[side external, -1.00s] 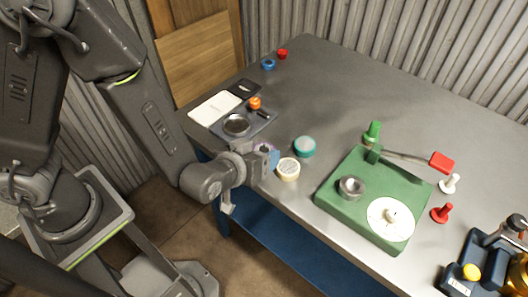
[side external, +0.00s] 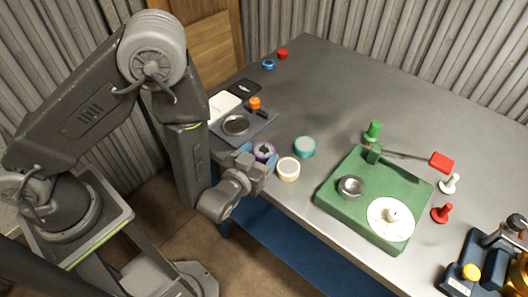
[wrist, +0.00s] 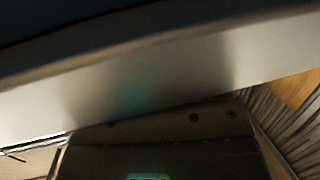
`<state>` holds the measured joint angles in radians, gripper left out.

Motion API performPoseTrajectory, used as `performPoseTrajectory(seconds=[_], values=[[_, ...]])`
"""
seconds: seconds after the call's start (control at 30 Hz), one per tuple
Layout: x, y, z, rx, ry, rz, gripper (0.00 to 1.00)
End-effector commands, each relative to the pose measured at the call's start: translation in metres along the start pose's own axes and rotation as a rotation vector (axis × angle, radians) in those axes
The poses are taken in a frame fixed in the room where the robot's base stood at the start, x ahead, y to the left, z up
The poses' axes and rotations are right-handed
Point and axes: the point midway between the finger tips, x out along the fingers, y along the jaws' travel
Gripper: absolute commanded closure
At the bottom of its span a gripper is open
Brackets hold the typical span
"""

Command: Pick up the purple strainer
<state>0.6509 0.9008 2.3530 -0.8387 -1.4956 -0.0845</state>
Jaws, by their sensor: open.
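The purple strainer (side external: 264,151) is a small round piece near the table's front edge in the side external view, partly hidden by my gripper. My gripper (side external: 258,155) is open at that edge, with its blue fingertips low and close to the strainer. I cannot tell whether the fingers touch it or are on both sides of it. The wrist view shows a blurred pale band and dark shapes; the strainer cannot be made out there.
A cream round piece (side external: 287,169) and a teal one (side external: 305,147) stand close to the right of the strainer. A grey tray (side external: 259,127) with a dark disc lies behind it. A green base (side external: 339,202) stands farther right. The table's back middle is clear.

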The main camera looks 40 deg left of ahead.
Motion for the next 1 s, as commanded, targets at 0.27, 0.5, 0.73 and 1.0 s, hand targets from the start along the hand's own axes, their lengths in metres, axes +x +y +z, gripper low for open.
performPoseTrajectory(seconds=[0.27, 0.5, 0.73, 1.0], values=[[0.0085, -0.0002, 0.0001, 0.001, 0.0, 0.001, 0.34], [0.0082, -0.0002, 0.0, 0.0, 0.0, 0.001, 0.51], [0.0082, -0.0001, -0.0003, 0.0, 0.001, 0.001, 0.66], [0.0077, 0.0001, -0.0047, -0.001, 0.002, 0.001, 0.66]])
